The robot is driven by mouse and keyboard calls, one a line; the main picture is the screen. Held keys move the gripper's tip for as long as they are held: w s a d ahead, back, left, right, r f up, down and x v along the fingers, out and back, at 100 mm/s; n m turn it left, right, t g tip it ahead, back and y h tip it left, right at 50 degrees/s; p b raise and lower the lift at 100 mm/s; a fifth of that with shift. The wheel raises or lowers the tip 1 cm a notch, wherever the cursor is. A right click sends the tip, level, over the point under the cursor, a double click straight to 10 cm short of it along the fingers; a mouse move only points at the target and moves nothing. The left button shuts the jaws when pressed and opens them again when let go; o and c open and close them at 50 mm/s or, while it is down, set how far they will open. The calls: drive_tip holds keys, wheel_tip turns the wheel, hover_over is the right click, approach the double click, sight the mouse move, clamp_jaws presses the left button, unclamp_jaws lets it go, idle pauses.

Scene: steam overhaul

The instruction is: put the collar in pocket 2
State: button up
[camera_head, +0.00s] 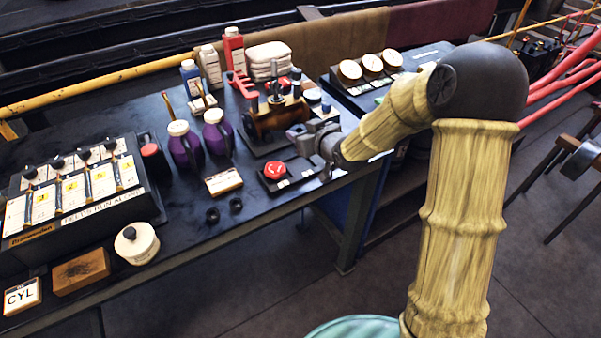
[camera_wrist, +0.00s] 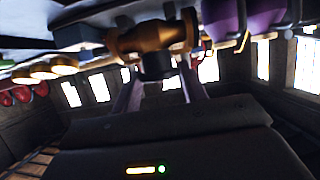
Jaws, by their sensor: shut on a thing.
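My gripper (camera_head: 308,138) is at the right end of the bench, beside a brass valve body (camera_head: 275,118). In the wrist view, my gripper (camera_wrist: 160,82) is shut on a dark round piece (camera_wrist: 158,65), which lies right against the brass body (camera_wrist: 155,37). I cannot tell whether this piece is a loose collar or part of the valve. Two small dark rings, one left (camera_head: 213,215) and one right (camera_head: 236,205), lie on the bench front. I cannot make out a pocket marked 2.
Purple oil cans (camera_head: 217,135) are left of the valve. A sloped panel with cards (camera_head: 75,192), a white pot (camera_head: 136,243) and a wooden block (camera_head: 80,271) fill the left. A gauge box (camera_head: 372,64) is behind.

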hover_over(302, 169)
drive_tip(key=shift+f, duration=3.05)
drive_tip(key=shift+w, duration=0.1)
drive_tip(key=shift+f, duration=0.35)
wheel_tip(302, 169, down, 3)
drive_tip(key=shift+w+f, duration=0.15)
drive_tip(key=shift+s+d, duration=0.15)
drive_tip(key=shift+s, duration=0.05)
drive_tip(key=o, duration=1.1)
drive_tip(key=shift+s+a, duration=0.1)
drive_tip(key=shift+a, duration=0.1)
drive_tip(key=shift+d, duration=0.1)
